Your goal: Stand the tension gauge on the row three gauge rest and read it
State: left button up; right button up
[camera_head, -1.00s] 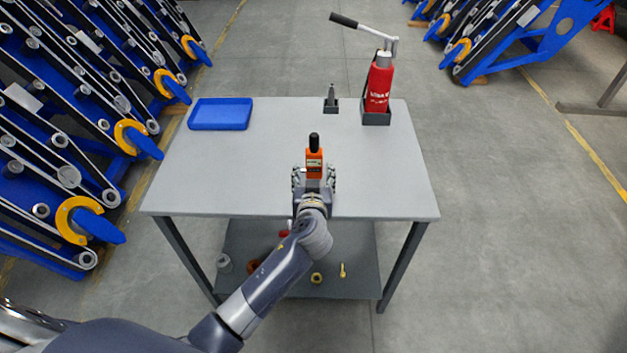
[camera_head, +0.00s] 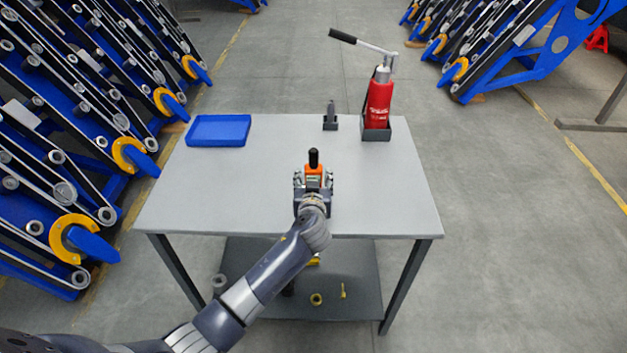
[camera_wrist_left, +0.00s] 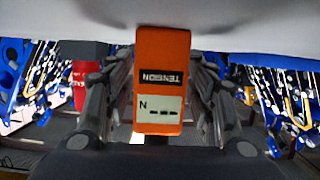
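My left gripper (camera_head: 314,180) reaches in from the front with a finger on each side of the gauge. The fingers look spread wider than its body; firm contact is not visible. My right gripper is in neither view. I cannot pick out the row three gauge rest.
The grey table (camera_head: 230,200) also bears a blue tray (camera_head: 218,130), a small dark stand (camera_head: 330,122) and a red hand pump (camera_head: 379,103) in a holder. Small parts lie on the lower shelf (camera_head: 360,280). Rows of blue belt frames (camera_head: 85,130) stand at the left.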

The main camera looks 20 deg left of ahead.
aim_at(314, 164)
pick_arm(q)
jog(key=c, duration=0.6)
jog(key=shift+r, duration=0.1)
jog(key=shift+r+p, duration=0.75)
jog(key=shift+r, duration=0.15)
jog(key=shift+r+p, duration=1.4)
jog(key=shift+r, duration=0.65)
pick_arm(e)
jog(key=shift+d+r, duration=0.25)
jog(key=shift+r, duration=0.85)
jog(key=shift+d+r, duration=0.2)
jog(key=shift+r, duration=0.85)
